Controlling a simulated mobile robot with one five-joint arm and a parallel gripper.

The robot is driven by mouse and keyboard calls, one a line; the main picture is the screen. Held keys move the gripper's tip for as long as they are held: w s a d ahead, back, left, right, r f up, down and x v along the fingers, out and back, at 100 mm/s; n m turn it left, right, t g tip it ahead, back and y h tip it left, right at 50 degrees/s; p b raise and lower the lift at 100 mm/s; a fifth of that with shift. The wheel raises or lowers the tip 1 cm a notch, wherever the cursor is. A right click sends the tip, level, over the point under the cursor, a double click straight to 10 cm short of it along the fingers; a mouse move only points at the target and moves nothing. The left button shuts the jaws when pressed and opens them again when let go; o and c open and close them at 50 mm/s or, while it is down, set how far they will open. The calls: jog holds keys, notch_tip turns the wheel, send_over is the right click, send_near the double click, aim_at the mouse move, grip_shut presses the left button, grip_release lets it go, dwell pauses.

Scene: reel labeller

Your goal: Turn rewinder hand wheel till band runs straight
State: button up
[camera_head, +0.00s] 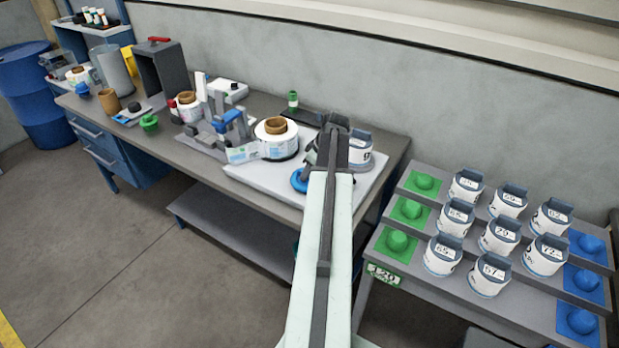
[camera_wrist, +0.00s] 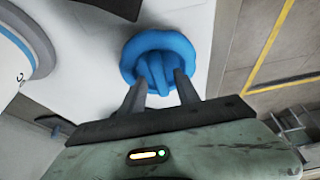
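The blue hand wheel (camera_head: 299,180) sits at the front edge of the white board on the bench, partly covered by my arm in the head view. The wrist view shows it as a round blue rim with a raised grip across its middle (camera_wrist: 154,68). My gripper (camera_wrist: 161,78) is at the wheel, its two dark fingers apart, one on each side of the raised grip. I cannot tell whether they touch it. The rewinder reel (camera_head: 285,147) with a brown core stands left of the wheel. The printed band (camera_head: 242,154) runs to its left side.
A white canister (camera_head: 359,154) stands right behind my arm, close to the wheel. The labeller unit (camera_head: 228,122) is left of the reel. A grey rack (camera_head: 412,268) with several canisters stands to the right. The floor in front of the bench is clear.

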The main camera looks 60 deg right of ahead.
grip_shut()
jog(key=shift+d, duration=0.1)
jog(key=shift+m, duration=0.3)
jog(key=shift+a+m+h, duration=0.2)
jog(key=shift+m+h, duration=0.2)
jog(key=shift+m, duration=0.2)
jog(key=m+h, duration=0.1)
jog(key=m, duration=0.2)
jog(key=shift+a, duration=0.15)
jog(key=m+g+h, duration=0.1)
jog(key=m, duration=0.2)
jog(key=m+g+h, duration=0.1)
jog(key=m, duration=0.2)
jog(key=shift+w, duration=0.1)
jog(key=shift+m, duration=0.3)
